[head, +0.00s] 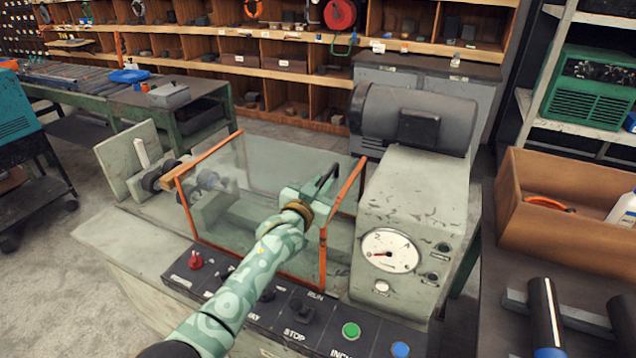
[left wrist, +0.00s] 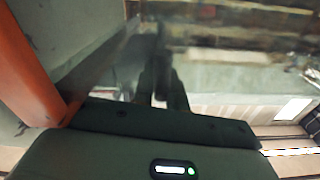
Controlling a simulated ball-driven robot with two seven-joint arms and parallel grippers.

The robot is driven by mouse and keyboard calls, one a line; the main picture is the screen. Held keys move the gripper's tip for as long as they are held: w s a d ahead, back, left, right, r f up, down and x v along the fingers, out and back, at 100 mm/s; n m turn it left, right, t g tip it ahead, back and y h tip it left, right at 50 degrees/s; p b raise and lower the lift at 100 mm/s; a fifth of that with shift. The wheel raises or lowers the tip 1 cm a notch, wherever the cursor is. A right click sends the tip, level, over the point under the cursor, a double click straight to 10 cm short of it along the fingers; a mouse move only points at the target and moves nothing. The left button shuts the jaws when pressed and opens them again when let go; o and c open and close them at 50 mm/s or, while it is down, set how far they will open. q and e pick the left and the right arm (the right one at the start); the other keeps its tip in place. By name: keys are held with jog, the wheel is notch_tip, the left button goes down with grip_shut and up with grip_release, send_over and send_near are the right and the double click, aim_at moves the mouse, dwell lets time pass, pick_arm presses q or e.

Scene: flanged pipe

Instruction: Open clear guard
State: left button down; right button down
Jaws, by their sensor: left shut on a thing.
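The clear guard (head: 262,168) is a see-through hood with orange edging over the bed of the grey-green machine. Its front lower edge lies close behind the control panel (head: 290,310). My left arm reaches up across the guard's front from below. My left gripper (head: 326,182) is at the guard's upper right, beside the orange right edge, and is shut on the guard. The exact contact is hard to make out. In the left wrist view the dark fingers (left wrist: 160,75) are close together and blurred, with an orange bar at the left. My right gripper is out of view.
The machine's grey motor housing (head: 415,115) and pressure gauge (head: 389,251) stand right of the guard. The control panel carries a red knob and green and blue buttons. A wooden crate (head: 570,225) and dark cylinders (head: 545,312) are at the far right. Shelves line the back.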

pick_arm(q)
jog(key=shift+s+d, duration=0.15)
jog(key=shift+d, duration=0.15)
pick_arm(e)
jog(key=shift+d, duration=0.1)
pick_arm(q)
jog(key=c, duration=1.5)
grip_release()
jog(key=shift+o, duration=0.2)
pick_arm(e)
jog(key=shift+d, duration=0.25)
pick_arm(q)
jog(key=shift+a, duration=0.1)
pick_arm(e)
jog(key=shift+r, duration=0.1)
